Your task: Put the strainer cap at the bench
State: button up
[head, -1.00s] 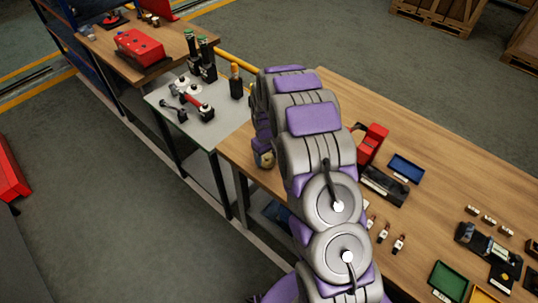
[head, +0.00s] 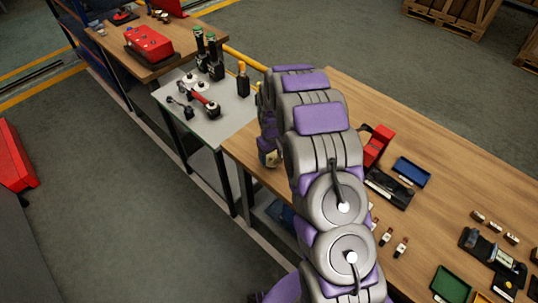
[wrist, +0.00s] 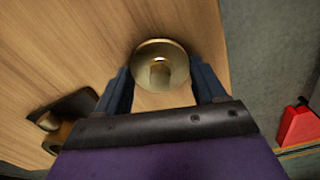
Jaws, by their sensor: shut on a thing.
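The strainer cap is a round brass piece (wrist: 160,50) with a hole in its middle, seen in the wrist view. My gripper (wrist: 163,80) is shut on it, with a dark blue finger on each side. The cap is over the wooden bench top (wrist: 65,50); I cannot tell whether it touches the wood. In the head view my arm hides most of the gripper, which is by the left end of the wooden bench (head: 460,185).
A dark object with brass parts (wrist: 65,115) lies left of my gripper in the wrist view. A red device (head: 378,145), blue tray (head: 411,171) and green tray (head: 451,285) are on the bench. A grey table (head: 235,113) with several tools adjoins it.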

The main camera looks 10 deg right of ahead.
jog(key=shift+d, duration=0.65)
jog(key=shift+a+f, duration=0.25)
jog(key=shift+a, duration=0.75)
jog(key=o, duration=0.9)
jog(key=shift+d, duration=0.2)
jog(key=o, duration=0.3)
jog(key=shift+d, duration=0.5)
jog(key=shift+o, duration=0.9)
jog(key=shift+d, duration=0.1)
jog(key=shift+a, duration=0.35)
jog(key=shift+a+r, duration=0.2)
jog(key=shift+a, duration=0.1)
jog(key=shift+d+r+p, duration=0.25)
jog(key=shift+d+r, duration=0.05)
jog(key=shift+r, duration=0.4)
jog(key=shift+d+r+p, duration=0.25)
jog(key=shift+r, duration=0.4)
jog(key=shift+a+r+p, duration=0.2)
jog(key=shift+a+r, duration=0.05)
jog(key=shift+r, duration=0.4)
jog(key=shift+a+r+p, duration=0.2)
jog(key=shift+r, duration=0.45)
jog(key=shift+d+r, duration=0.15)
jog(key=shift+r, duration=0.35)
jog(key=shift+d+r, duration=0.15)
